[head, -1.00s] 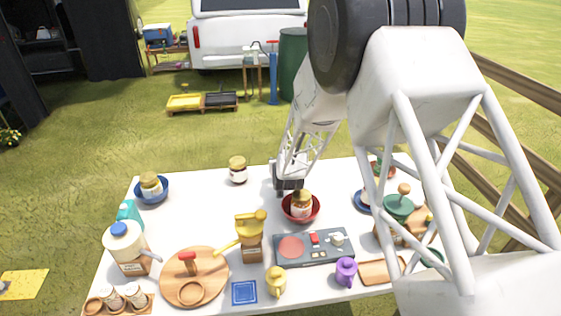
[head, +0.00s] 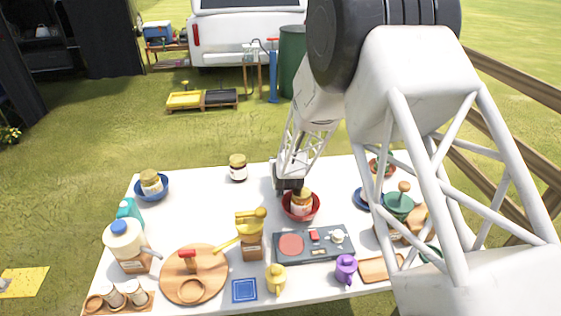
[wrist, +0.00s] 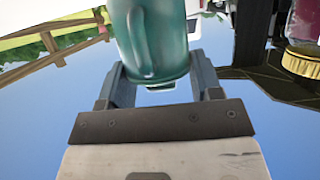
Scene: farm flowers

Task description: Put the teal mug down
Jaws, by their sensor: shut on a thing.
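The teal mug (wrist: 160,45) is between the two fingers of my gripper (wrist: 159,76) in the wrist view, and the gripper is shut on it. Its handle faces the wrist camera, and its upper part is cut off by the picture edge. In the head view my gripper (head: 288,187) is over the far middle of the white table (head: 215,205), just behind the red bowl. The mug is hidden there by the gripper and arm. I cannot tell whether the mug touches the table.
The red bowl (head: 312,214) with a jar (head: 301,202) in it is close in front of my gripper. Another jar (head: 238,167) stands to the left at the far edge. A grey stove (head: 313,245) and a yellow grinder (head: 250,238) are nearer. Clear table lies left of my gripper.

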